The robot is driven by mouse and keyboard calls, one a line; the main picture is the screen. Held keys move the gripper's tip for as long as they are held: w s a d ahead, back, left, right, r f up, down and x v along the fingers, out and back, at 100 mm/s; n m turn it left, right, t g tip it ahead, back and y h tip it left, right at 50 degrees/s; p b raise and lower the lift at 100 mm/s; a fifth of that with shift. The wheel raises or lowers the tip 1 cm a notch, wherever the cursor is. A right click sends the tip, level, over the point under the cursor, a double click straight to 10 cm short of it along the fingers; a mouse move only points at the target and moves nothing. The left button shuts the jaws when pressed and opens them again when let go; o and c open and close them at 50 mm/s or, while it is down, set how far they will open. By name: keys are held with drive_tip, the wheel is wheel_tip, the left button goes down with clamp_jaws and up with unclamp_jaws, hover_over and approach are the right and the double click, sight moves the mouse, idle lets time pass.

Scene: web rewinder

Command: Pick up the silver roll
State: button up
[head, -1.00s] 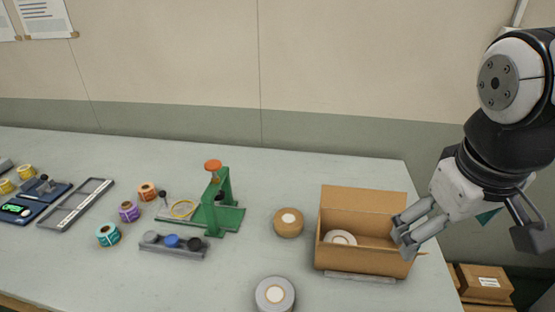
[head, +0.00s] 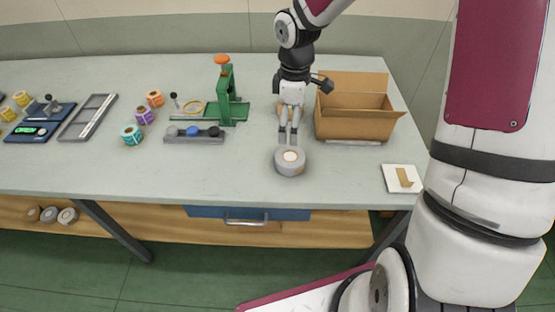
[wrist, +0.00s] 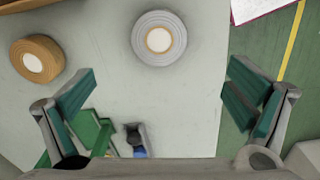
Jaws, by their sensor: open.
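The silver roll (head: 290,160) lies flat on the table near its front edge, grey with a pale core. It also shows in the wrist view (wrist: 159,38) at top centre, beyond the fingertips. My gripper (head: 288,138) is just behind and above the roll in the head view. In the wrist view my gripper (wrist: 160,90) is wide open, with bare table between its green-padded fingers. The roll is not between the fingers. How high the fingers are above the table is hard to tell.
A brown tape roll (wrist: 37,59) is left of the silver roll in the wrist view. An open cardboard box (head: 355,122) stands to the right. A green press (head: 228,98) and a grey holder with knobs (head: 194,134) are left. A white pad (head: 402,179) lies at front right.

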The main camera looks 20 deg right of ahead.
hover_over(291, 156)
drive_tip(key=f, duration=0.8)
drive_tip(key=shift+a+b, duration=0.2)
drive_tip(key=shift+b, duration=0.2)
drive_tip(key=shift+d+f, duration=0.15)
drive_tip(key=shift+f, duration=1.3)
drive_tip(key=shift+d+f, duration=0.1)
drive_tip(key=shift+f, duration=1.3)
drive_tip(key=shift+c, duration=0.4)
drive_tip(key=c, duration=1.3)
